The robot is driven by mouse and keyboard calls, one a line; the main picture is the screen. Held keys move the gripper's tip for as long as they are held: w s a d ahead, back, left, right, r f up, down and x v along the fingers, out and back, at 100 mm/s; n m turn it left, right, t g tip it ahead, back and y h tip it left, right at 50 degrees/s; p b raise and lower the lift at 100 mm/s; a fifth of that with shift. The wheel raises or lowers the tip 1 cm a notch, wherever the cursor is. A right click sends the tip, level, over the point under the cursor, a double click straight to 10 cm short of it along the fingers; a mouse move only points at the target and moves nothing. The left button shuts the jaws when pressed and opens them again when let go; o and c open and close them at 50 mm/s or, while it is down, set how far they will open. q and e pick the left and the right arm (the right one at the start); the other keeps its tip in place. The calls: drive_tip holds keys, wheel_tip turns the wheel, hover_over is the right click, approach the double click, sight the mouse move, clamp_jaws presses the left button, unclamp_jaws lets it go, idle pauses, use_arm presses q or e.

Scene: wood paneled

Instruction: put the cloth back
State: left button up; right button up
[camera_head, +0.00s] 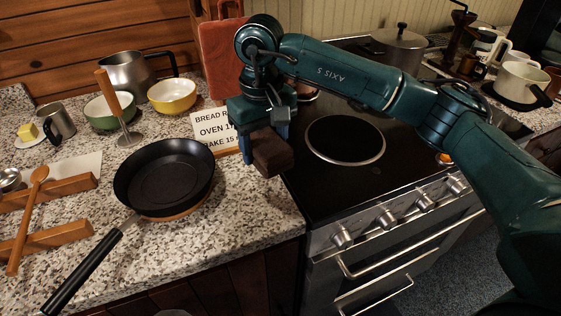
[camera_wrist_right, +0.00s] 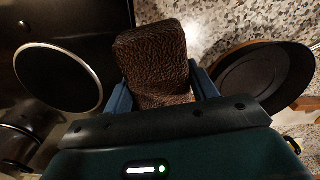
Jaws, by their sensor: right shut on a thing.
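A brown, rough-textured folded cloth (camera_head: 272,154) is between the blue fingers of my right gripper (camera_head: 265,140). The gripper is shut on it. The cloth appears above the border between the granite counter and the stove, right of the black pan. In the right wrist view the cloth (camera_wrist_right: 155,60) sticks out past the fingers (camera_wrist_right: 162,90) and hides what is behind it. Whether it touches any surface is unclear. My left gripper is not in view.
A black pan (camera_head: 165,175) sits on a wooden trivet, its handle toward the front left. A recipe sign (camera_head: 213,130), partly hidden by my gripper, stands behind. Bowls and a metal jug (camera_head: 130,75) are at the back. The near burner (camera_head: 345,139) is bare.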

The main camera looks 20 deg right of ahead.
drive_tip(key=shift+w+a, duration=0.2)
drive_tip(key=shift+w, duration=0.05)
